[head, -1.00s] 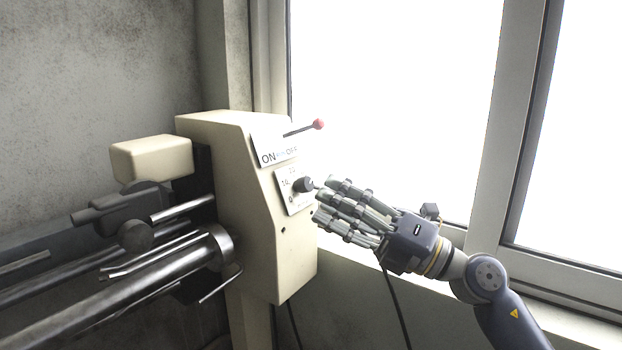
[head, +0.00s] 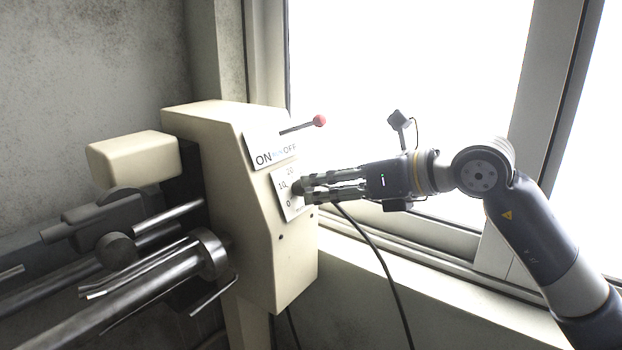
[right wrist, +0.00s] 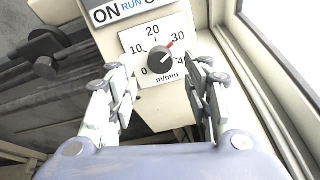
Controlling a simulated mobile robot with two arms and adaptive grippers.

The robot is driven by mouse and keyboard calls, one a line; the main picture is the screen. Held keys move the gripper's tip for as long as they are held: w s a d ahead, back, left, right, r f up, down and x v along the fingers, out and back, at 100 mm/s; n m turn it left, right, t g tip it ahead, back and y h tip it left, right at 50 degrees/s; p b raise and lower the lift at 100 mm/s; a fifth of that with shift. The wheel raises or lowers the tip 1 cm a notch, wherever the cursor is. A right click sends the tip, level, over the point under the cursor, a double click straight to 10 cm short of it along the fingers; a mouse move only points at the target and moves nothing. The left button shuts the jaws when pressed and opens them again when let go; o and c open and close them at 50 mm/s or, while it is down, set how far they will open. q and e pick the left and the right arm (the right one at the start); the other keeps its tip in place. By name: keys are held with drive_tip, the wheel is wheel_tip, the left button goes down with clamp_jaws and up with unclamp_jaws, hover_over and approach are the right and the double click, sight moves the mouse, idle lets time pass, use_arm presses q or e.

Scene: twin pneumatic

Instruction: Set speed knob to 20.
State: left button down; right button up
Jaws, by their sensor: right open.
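The speed knob (right wrist: 161,60) is a round dark knob on a white dial plate (right wrist: 133,35) marked 0 to 40 m/min. Its red pointer aims up and right, near the 30 mark. In the head view the knob (head: 298,187) is partly hidden by my right gripper (head: 308,190), which reaches in from the right with its fingertips at the knob. In the right wrist view my right gripper (right wrist: 163,75) is open, fingers to the left and right of the knob, with clear gaps. My left gripper is not in view.
An ON/RUN/OFF plate (head: 262,158) with a red-tipped lever (head: 319,121) sits just above the dial on the cream machine housing (head: 270,250). Metal rods and rollers (head: 150,275) extend left. A window frame (head: 535,90) and sill stand close on the right.

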sight(310, 189)
drive_tip(key=shift+p+x, duration=0.6)
drive_tip(key=shift+x, duration=1.55)
drive_tip(key=c, duration=1.1)
